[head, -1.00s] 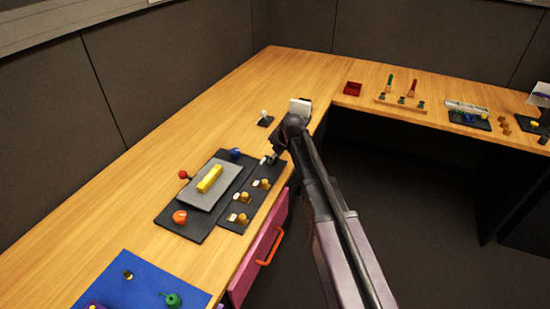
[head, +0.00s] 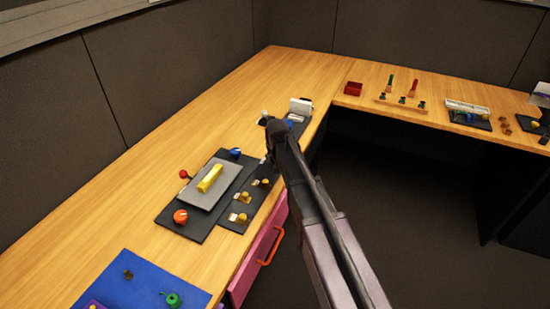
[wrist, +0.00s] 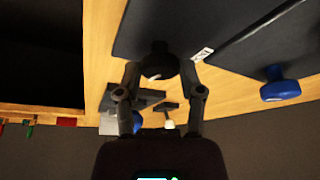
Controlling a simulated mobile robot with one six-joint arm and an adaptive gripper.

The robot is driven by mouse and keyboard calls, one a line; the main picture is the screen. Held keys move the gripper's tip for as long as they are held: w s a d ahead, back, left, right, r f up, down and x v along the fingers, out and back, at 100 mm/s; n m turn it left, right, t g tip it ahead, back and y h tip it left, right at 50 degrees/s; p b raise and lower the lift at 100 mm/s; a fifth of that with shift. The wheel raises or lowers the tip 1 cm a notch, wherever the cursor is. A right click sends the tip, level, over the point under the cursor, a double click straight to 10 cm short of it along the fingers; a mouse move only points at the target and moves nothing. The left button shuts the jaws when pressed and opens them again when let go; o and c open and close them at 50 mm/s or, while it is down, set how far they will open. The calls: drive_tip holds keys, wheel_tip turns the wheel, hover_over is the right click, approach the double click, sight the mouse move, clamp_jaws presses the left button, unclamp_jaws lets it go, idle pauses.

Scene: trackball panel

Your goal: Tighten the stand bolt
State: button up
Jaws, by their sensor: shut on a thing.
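My gripper (wrist: 160,68) has its fingers on both sides of a dark round knob (wrist: 160,60) and is shut on it. In the head view my gripper (head: 271,160) is at the far end of that strip, and my wrist hides the knob. The frames do not clearly show which part is the stand bolt.
A blue knob (wrist: 280,85) stands to the right of my fingers. The strip also carries several yellow-brown knobs (head: 243,198). A grey plate with a yellow bar (head: 210,178), an orange knob (head: 180,216) and a red ball knob (head: 184,174) are nearby. A white-faced block (head: 300,106) stands beyond.

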drive_tip(key=m+h, duration=0.1)
drive_tip(key=m, duration=0.2)
drive_tip(key=m+h, duration=0.1)
drive_tip(key=m, duration=0.2)
drive_tip(key=shift+a, duration=0.1)
idle(0.5)
drive_tip(key=o, duration=1.2)
drive_tip(key=shift+n, duration=0.3)
